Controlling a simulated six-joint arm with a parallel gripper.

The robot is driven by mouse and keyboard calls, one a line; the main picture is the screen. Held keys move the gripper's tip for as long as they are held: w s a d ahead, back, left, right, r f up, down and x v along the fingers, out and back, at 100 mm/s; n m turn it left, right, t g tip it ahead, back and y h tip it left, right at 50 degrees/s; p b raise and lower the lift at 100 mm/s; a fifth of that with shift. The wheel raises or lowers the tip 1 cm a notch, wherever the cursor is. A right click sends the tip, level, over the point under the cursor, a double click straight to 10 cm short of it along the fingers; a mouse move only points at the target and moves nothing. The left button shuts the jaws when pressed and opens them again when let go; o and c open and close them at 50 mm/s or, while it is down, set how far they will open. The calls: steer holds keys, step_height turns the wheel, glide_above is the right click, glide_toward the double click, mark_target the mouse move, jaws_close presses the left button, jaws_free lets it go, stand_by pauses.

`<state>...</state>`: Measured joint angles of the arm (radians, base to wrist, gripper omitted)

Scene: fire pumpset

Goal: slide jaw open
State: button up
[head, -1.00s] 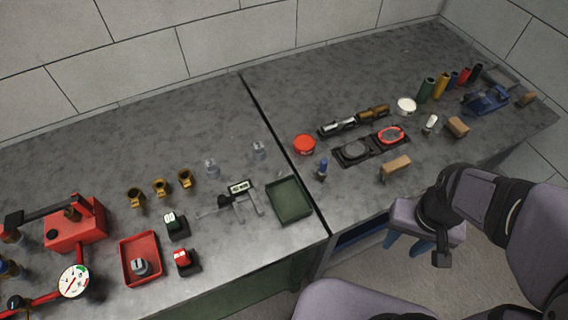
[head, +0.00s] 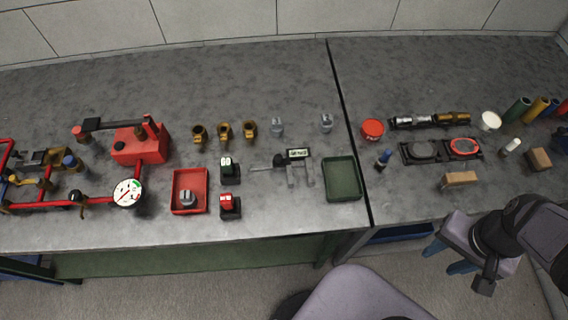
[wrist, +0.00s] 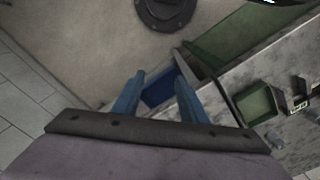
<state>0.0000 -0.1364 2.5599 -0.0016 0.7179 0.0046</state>
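A caliper-like tool with a small digital display (head: 298,154) lies on the left bench. Its thin beam points left and two grey jaws point toward the front edge. How far apart the jaws stand is too small to tell. Part of the tool shows at the right edge of the wrist view (wrist: 298,106). My gripper (head: 441,259) has blue fingers and is off the bench, in front of the right bench and well right of the tool. In the wrist view its fingers (wrist: 158,78) stand apart with nothing held between them.
A green tray (head: 342,196) sits just right of the tool. A dark seam (head: 350,140) divides the benches.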

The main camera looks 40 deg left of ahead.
steer(key=shift+c, duration=0.3)
steer(key=w+a+r+n, duration=0.1)
steer(key=w+a+n, duration=0.4)
steer(key=a, duration=0.6)
steer(key=w+a+r+n, duration=0.1)
steer(key=w+a+n, duration=0.4)
steer(key=a, duration=0.6)
steer(key=n+b, duration=0.1)
steer(key=n, duration=0.7)
glide_above(278, 157)
steer(key=shift+f, duration=0.5)
steer(key=shift+f+p, duration=1.05)
steer(key=shift+f, duration=2.65)
steer(key=shift+c, duration=0.6)
